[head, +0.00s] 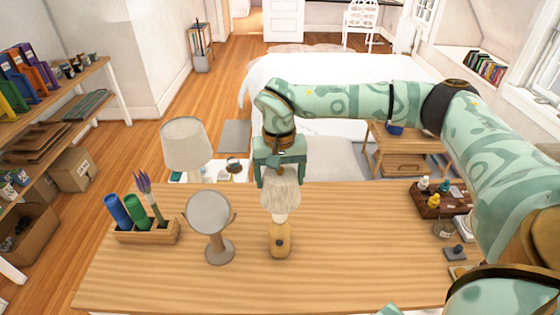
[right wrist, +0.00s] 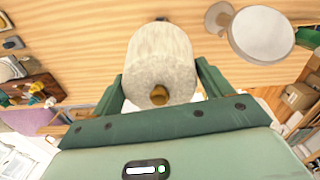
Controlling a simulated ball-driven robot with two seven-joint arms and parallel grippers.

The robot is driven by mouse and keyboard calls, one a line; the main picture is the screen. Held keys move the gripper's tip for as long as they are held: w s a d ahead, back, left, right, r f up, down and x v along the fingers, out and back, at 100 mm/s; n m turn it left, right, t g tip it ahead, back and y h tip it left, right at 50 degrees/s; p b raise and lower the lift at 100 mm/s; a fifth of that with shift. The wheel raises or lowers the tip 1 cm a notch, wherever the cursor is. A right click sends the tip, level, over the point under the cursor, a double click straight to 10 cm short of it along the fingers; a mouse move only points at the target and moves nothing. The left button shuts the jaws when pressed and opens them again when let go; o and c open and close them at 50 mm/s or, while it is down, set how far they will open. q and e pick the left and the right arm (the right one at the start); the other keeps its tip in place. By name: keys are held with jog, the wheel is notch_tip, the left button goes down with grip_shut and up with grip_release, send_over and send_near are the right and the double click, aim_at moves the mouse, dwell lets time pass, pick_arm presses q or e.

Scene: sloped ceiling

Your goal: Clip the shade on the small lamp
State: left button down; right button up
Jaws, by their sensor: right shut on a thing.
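The small lamp (head: 280,242) has a light wooden base and stands upright on the table, right of the round mirror. A pale bulb or neck shows at its top. The off-white pleated shade (head: 280,194) is directly over it, its lower edge close around that top. I cannot tell whether it is clipped on. My right gripper (head: 280,176) is shut on the shade from above. The right wrist view shows the shade (right wrist: 160,55) between both fingers, with a brownish round piece at its near end. The lamp is mostly hidden there. My left gripper is not in view.
On the wooden table (head: 350,260), a round mirror (head: 210,215) and a wooden pen holder (head: 147,232) stand left of the lamp. A tray of small bottles (head: 440,200) is at the right. A larger lamp (head: 186,145) stands behind the table.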

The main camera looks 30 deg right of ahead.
jog(key=shift+w+f+b, duration=0.1)
jog(key=shift+f+b, duration=0.75)
jog(key=shift+b, duration=0.05)
notch_tip(320, 180, down, 2)
jog(key=b, duration=0.2)
jog(key=shift+f+b, duration=0.15)
jog(key=shift+b, duration=0.2)
jog(key=shift+f+b, duration=1.5)
jog(key=shift+f, duration=2.45)
jog(key=o, duration=1)
jog(key=shift+c, duration=0.2)
jog(key=shift+r, duration=0.15)
notch_tip(320, 180, up, 7)
jog(key=p, duration=0.7)
